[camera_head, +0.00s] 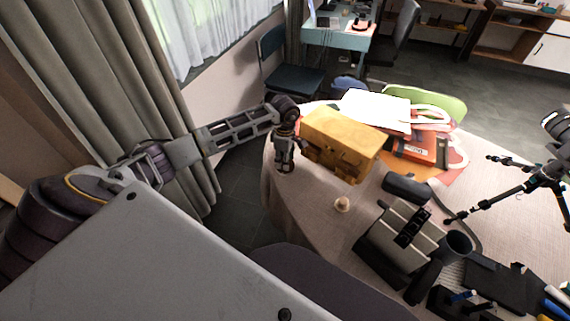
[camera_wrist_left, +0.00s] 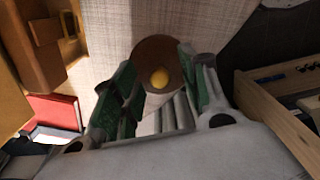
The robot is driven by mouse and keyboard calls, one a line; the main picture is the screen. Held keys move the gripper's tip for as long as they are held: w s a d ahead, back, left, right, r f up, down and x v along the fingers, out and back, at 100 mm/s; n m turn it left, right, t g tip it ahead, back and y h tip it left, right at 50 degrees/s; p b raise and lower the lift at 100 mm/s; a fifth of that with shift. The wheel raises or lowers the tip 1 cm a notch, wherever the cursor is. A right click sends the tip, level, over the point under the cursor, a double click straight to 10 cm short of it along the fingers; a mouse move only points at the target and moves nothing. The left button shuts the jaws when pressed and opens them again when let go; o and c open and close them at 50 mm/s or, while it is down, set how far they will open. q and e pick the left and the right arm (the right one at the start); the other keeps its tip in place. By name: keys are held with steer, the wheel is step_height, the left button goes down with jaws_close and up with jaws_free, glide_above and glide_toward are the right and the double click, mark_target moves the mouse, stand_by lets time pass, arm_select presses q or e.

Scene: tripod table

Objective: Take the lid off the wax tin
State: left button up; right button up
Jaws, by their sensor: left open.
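In the left wrist view, a round brown top with a small yellow knob (camera_wrist_left: 160,77) at its middle shows between my fingers; it looks like the lid of the wax tin. The tin's body is mostly hidden beneath it. My left gripper (camera_wrist_left: 157,60) is open, with one green-padded finger on each side of the round top. I cannot tell whether either pad touches it. In the head view my left gripper (camera_head: 285,163) points down at the table's left edge and hides the tin. My right gripper is out of view.
A yellow box (camera_head: 341,143) stands close right of my left gripper. A small beige object (camera_head: 343,204) stands on the table (camera_head: 310,220) nearer me. A grey case (camera_head: 400,237), a dark cup (camera_head: 456,246) and a black tripod (camera_head: 510,194) are further right.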

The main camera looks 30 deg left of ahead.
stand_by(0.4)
arm_select(q)
jaws_close()
stand_by(0.4)
